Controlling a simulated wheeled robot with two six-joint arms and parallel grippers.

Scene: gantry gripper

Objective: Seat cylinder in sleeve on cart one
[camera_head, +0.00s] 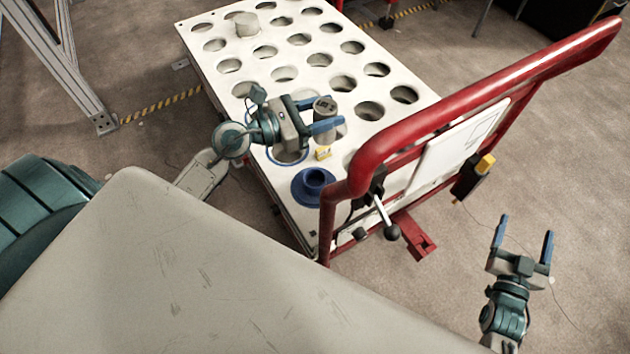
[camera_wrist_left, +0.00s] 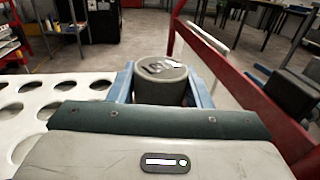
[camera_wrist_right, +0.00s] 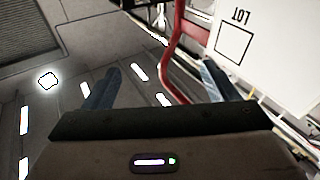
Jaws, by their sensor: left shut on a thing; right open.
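My left gripper (camera_head: 323,115) is shut on a grey cylinder (camera_head: 325,106), which is held upright over the near end of the white cart top (camera_head: 300,75). In the left wrist view the cylinder's marked top (camera_wrist_left: 160,70) shows between the two blue fingers. A blue flanged sleeve (camera_head: 314,184) sits on the cart's near corner, apart from the cylinder and nearer to me. The gap below the cylinder cannot be judged. My right gripper (camera_head: 525,227) is open and empty, over the floor to the right of the cart.
The cart's red handle frame (camera_head: 450,95) rises close to the right of the sleeve. A second grey cylinder (camera_head: 247,25) stands at the cart's far end. A blue ring (camera_head: 273,158) rims one hole, and a small yellow tag (camera_head: 323,153) is beside it.

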